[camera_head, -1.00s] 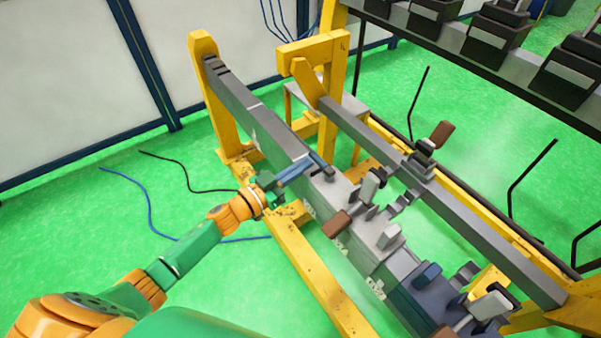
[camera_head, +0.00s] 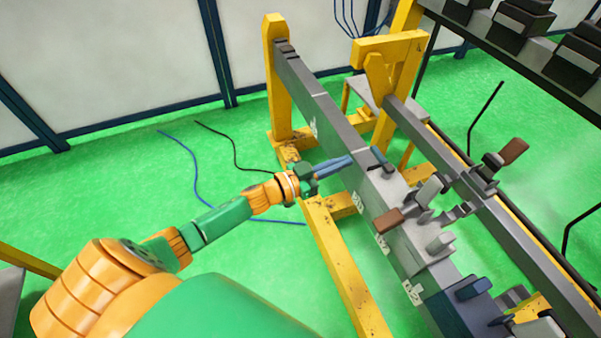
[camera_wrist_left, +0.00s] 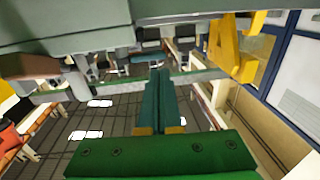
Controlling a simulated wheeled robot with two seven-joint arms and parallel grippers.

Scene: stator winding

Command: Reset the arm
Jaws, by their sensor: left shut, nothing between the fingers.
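My left gripper (camera_head: 350,160) reaches in from the left in the head view, on an orange and green arm. Its blue-grey fingers are together with nothing between them. Their tips are close to the near side of the grey beam of the winding stand (camera_head: 345,132); I cannot tell whether they touch. In the left wrist view the two dark green fingers (camera_wrist_left: 157,98) lie side by side, closed. My right gripper is in neither view.
The yellow stand frame (camera_head: 345,265) stands on the green floor right of my arm. Brown-handled clamps (camera_head: 388,220) sit on the beam. A second grey rail (camera_head: 440,155) runs behind. Cables (camera_head: 193,170) lie on the floor, which is open at left.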

